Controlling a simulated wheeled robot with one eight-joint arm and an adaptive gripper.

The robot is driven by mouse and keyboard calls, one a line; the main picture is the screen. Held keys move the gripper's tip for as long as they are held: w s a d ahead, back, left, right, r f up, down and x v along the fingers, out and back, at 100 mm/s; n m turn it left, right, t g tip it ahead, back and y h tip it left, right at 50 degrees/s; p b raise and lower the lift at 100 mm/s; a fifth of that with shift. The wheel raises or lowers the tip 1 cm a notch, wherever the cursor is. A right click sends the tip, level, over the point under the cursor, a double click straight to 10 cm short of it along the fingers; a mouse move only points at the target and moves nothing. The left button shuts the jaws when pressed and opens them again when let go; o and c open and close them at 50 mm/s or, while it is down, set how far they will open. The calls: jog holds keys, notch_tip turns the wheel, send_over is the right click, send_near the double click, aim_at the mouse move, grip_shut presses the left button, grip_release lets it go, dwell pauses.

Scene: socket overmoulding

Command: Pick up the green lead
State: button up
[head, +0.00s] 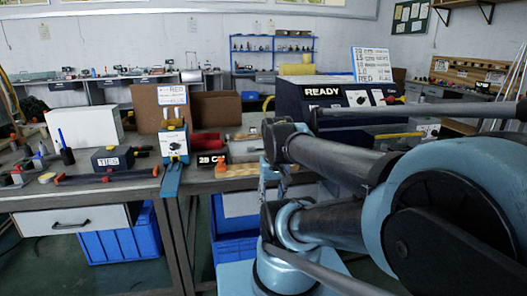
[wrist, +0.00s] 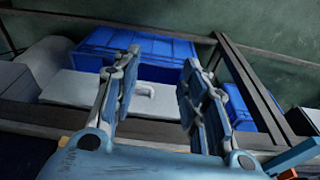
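I cannot make out a green lead in either view. In the wrist view my gripper (wrist: 162,60) is open, with its two fingers well apart and nothing between them. In the head view my arm covers much of the right side and hides part of the bench; I cannot clearly tell my fingers there.
The left bench (head: 90,191) holds a box marked TIES (head: 112,160), a red-and-black tool (head: 105,178) and a white box (head: 83,127). A dark machine marked READY (head: 323,92) stands behind my arm. Blue crates (head: 112,243) sit under the benches. An orange object (head: 221,170) stands near the bench edge.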

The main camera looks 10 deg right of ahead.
jog(key=w+r+m+g, duration=0.1)
jog(key=w+r+m, duration=0.6)
jog(key=w+r, duration=0.4)
jog(key=w+r+m+g, duration=0.1)
jog(key=w+r+m, duration=0.65)
jog(key=w, duration=0.65)
jog(key=w+r+m, duration=0.3)
jog(key=w, duration=0.5)
jog(key=f, duration=1.1)
jog(key=shift+w+d, duration=0.2)
jog(key=shift+d, duration=0.05)
jog(key=shift+w+a+f, duration=0.15)
jog(key=shift+f, duration=2.55)
jog(key=shift+c, duration=0.6)
grip_shut()
